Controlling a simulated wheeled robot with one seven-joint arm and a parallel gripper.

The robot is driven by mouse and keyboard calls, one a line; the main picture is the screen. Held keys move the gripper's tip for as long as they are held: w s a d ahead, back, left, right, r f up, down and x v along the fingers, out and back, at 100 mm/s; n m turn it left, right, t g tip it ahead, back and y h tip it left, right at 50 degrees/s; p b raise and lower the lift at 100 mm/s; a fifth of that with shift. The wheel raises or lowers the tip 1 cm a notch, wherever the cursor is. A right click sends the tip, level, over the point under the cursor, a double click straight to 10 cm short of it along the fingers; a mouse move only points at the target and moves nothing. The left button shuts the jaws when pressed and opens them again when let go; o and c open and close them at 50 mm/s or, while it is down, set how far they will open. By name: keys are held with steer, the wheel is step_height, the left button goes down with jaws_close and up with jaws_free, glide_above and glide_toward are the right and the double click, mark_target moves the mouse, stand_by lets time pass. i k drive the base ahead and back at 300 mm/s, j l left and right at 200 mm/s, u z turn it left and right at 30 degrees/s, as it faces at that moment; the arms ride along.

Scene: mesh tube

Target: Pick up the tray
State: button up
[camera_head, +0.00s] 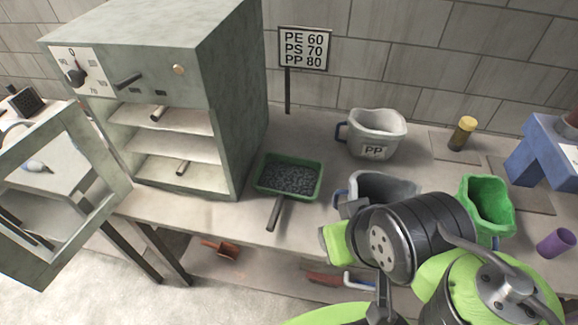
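The tray (314,187) is a small green rectangular pan filled with dark granules. It sits on the bench, right of the cabinet, with its dark handle (275,213) pointing toward the front edge. My gripper (338,242) is right of and nearer than the tray, apart from it. Only a light green part of it shows beside my dark wrist, so its fingers cannot be made out. Nothing is visibly held.
A grey PP bucket (385,130), another grey bucket (380,185) and a green bucket (487,205) stand at right. A sign (304,48) stands behind the tray.

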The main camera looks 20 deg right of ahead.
mark_target(281, 176)
steer(key=i+j+z, duration=0.1)
steer(key=j, duration=0.45)
steer(key=i+j+z, duration=0.15)
steer(key=j, duration=0.4)
steer(key=i+j+z, duration=0.1)
steer(key=j, duration=0.5)
